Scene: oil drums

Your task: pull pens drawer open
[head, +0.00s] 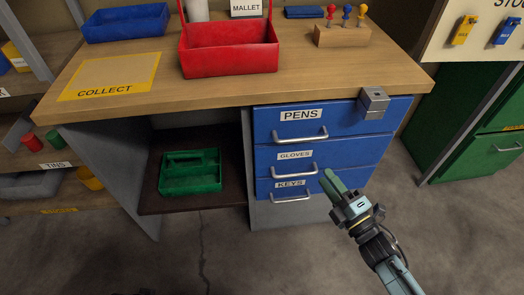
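The pens drawer (347,116) is the top blue drawer under the right side of the workbench, with a white PENS label and a silver bar handle (300,136). Its front looks flush with the cabinet. My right gripper (329,178) is in front of the lower drawers, below and right of the pens handle and apart from it. Its green fingers are seen nearly end-on, so the gap between them is unclear. I see nothing held in it. My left gripper is not in view.
Below are the gloves drawer (345,152) and keys drawer (260,189), each with a bar handle. A red tray (228,60) stands on the bench. The floor in front is clear.

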